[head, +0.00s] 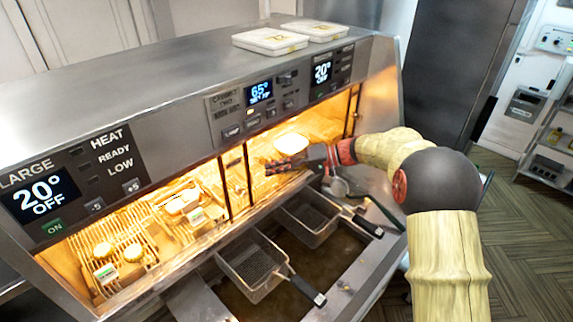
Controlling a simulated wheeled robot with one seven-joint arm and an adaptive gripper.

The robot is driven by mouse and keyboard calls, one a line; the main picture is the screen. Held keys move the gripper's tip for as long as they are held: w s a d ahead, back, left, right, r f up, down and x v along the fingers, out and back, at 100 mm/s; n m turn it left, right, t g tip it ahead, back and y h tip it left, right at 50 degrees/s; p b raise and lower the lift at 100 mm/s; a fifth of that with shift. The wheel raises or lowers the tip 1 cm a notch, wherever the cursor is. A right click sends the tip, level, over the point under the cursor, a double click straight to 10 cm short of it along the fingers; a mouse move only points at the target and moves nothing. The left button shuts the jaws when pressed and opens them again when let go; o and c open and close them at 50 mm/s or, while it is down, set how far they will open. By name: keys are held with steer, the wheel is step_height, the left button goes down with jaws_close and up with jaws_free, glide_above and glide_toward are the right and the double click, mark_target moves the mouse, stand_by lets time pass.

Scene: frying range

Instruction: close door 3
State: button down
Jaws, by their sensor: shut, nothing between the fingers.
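A steel heated cabinet (197,95) with lit bays runs across the view. I see no number marking door 3, and I cannot tell which part it is. Dark upright bars (225,188) divide the lit openings, and the bays I can see into stand uncovered. My gripper (272,168) is shut and empty, reaching from the right to the front of the right-hand lit bay (325,123). Whether it touches the cabinet is unclear. My gripper and arm hide part of that bay's lower edge.
Fryer baskets (256,262) (309,215) with black handles sit over the oil vat (335,265) just below my gripper. Food items (182,200) lie on the left bay's rack. White lidded containers (270,40) stand on top. Patterned floor (530,215) is clear at the right.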

mark_target(242, 185)
steer(key=a, duration=0.1)
steer(key=s+a+f+p, duration=0.1)
steer(key=a, duration=0.1)
steer(key=a+f, duration=0.1)
steer(key=shift+s+a+p, duration=0.2)
steer(key=shift+s+p, duration=0.1)
steer(key=shift+s, duration=0.05)
steer(key=shift+s+a+f, duration=0.35)
steer(key=shift+a+f, duration=0.05)
